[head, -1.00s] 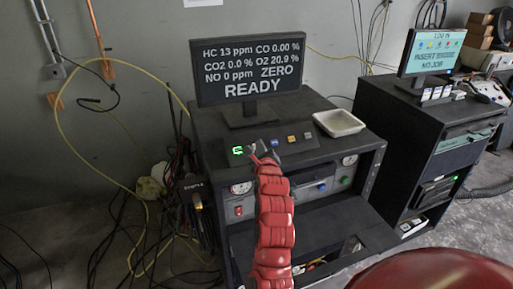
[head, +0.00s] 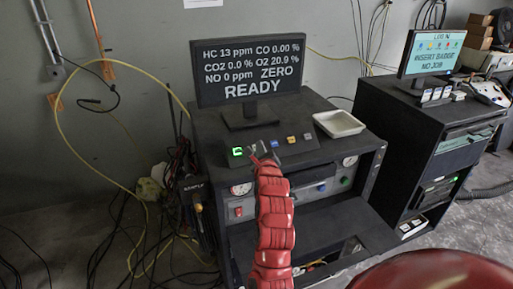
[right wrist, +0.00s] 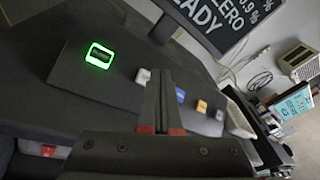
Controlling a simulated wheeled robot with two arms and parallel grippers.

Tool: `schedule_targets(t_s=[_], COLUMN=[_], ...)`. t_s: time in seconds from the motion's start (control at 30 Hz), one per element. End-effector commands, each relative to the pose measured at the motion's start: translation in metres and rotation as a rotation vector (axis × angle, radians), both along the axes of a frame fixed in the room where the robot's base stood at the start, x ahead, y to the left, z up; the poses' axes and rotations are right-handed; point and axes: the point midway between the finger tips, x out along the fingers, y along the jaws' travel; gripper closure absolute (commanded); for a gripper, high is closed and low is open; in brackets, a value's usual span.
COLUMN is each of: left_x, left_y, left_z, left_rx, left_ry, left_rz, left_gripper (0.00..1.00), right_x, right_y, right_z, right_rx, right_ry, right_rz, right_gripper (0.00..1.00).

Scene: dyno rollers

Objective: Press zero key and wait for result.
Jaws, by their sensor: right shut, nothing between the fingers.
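A row of keys sits on the sloped panel on top of the black cabinet. The leftmost key (head: 237,151) glows green; it also shows in the right wrist view (right wrist: 100,55), its label too small to read. Right of it are a pale key (right wrist: 143,76), a blue key (head: 275,143), an orange key (head: 291,139) and a grey key (head: 307,136). I cannot tell which is zero by label. My right gripper (right wrist: 162,78) is shut and empty, its tips close to the pale key; contact is unclear. The monitor (head: 250,70) reads "ZERO READY". My left gripper is out of view.
A white tray (head: 339,124) sits on the cabinet top right of the keys. A second cabinet (head: 400,125) with a login screen (head: 431,53) stands to the right. Cables and a yellow hose (head: 62,125) hang at the left.

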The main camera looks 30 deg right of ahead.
Motion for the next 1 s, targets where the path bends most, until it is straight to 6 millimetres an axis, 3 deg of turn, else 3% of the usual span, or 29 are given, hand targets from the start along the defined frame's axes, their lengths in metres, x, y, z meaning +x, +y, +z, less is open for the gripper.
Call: schedule_targets(t_s=[0.63, 1.0], left_x=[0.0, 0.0], left_y=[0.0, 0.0], left_z=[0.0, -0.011], left_rx=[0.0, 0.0], left_ry=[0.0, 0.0], left_rz=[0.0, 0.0], left_gripper=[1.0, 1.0], right_x=[0.0, 0.005], right_y=[0.0, -0.001], right_z=[0.0, -0.006], right_rx=[0.0, 0.0], right_ry=[0.0, -0.002], right_rz=[0.0, 0.0], right_gripper=[1.0, 1.0])
